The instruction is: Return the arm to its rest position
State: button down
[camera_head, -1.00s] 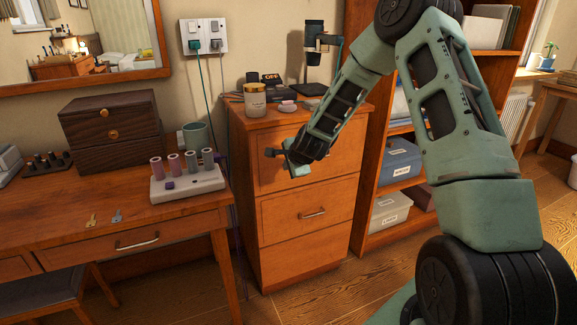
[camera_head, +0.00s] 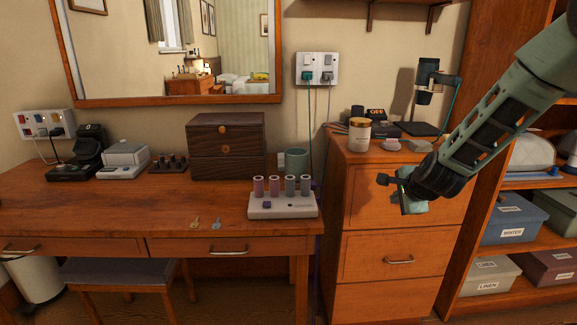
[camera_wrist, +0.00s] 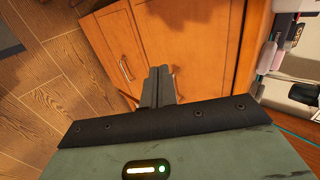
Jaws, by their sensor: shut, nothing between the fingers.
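My gripper (camera_head: 396,187) is in front of the upper part of the wooden drawer cabinet (camera_head: 390,275), to the right of the desk. My green and black arm reaches down to it from the upper right. In the wrist view the two fingers of my gripper (camera_wrist: 158,72) are together with nothing between them. Behind them the cabinet front (camera_wrist: 195,40) and the wooden floor (camera_wrist: 60,90) show. The gripper hides part of the top drawer front.
A cream jar (camera_head: 359,135) stands on the cabinet top. The desk (camera_head: 120,205) carries a roller set (camera_head: 283,206), two small keys and a dark wooden box (camera_head: 226,148). Shelves with storage boxes (camera_head: 513,216) stand at right.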

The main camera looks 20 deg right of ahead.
jog(key=s+a+r+n+g+y, duration=0.1)
jog(key=s+a+n+y, duration=0.15)
jog(key=a+n, duration=0.45)
jog(key=s+a+n+g+y, duration=0.1)
jog(key=s+a+n, duration=0.15)
jog(key=a, duration=0.95)
jog(key=s+a+r+n+g+y, duration=0.1)
jog(key=s+a+n+g, duration=0.3)
jog(key=s+a+n, duration=0.65)
jog(key=s+a+r+n+g+h, duration=0.15)
jog(key=s+n, duration=0.25)
jog(key=s, duration=0.5)
jog(key=s+a+r+n+g, duration=0.15)
jog(key=s+n, duration=0.25)
jog(key=s, duration=0.5)
notch_tip(320, 180, up, 14)
jog(key=p, duration=1.4)
jog(key=shift+d+f+p, duration=0.15)
jog(key=shift+d+p, duration=0.1)
jog(key=shift+p, duration=0.05)
